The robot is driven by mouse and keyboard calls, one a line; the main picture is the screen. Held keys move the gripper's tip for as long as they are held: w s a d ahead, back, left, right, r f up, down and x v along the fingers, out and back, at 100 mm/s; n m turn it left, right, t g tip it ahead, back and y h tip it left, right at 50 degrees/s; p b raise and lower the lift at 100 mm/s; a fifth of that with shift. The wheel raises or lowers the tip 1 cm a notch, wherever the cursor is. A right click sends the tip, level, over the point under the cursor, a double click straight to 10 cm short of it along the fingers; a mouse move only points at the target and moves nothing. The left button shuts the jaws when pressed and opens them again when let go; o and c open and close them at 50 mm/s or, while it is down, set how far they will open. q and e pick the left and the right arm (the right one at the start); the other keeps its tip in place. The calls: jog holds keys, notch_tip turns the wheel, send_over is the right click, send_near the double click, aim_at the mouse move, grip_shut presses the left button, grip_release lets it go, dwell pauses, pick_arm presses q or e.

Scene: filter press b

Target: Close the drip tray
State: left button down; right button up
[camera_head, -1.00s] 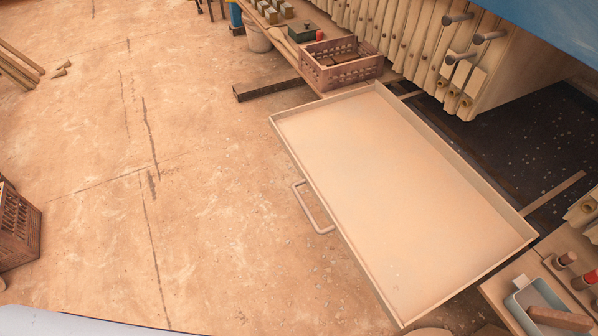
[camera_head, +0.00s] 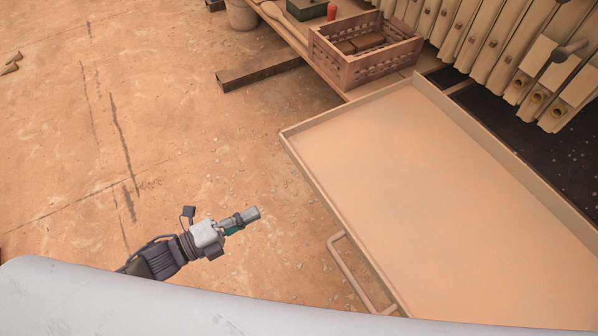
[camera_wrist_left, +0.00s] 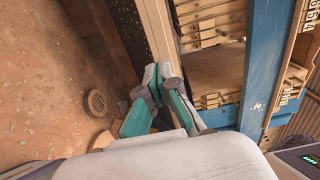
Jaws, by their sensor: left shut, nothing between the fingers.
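The drip tray (camera_head: 440,180) is a wide, shallow, sand-coloured tray, pulled out from beneath the filter press. Its handle (camera_head: 352,275) is a bar on the long side facing the open floor. My left gripper (camera_head: 256,213) is shut and empty. It is over the floor to the left of the tray, apart from the handle. In the left wrist view the gripper (camera_wrist_left: 155,85) has its teal fingers together, with a pale beam and a blue frame beyond them. My right gripper is not in view.
The press plates (camera_head: 480,40) stand behind the tray. A dark beam (camera_head: 258,74) juts over the floor there. The floor left of the tray is open.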

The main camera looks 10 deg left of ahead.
pick_arm(q)
jog(key=p, duration=0.2)
send_near(314, 185)
jog(key=x, duration=0.6)
jog(key=shift+w+d+f, duration=0.1)
jog(key=shift+w+d, duration=0.4)
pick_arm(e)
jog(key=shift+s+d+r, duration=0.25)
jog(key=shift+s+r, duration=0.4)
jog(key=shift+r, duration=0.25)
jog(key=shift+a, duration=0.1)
pick_arm(q)
jog(key=shift+d, duration=0.1)
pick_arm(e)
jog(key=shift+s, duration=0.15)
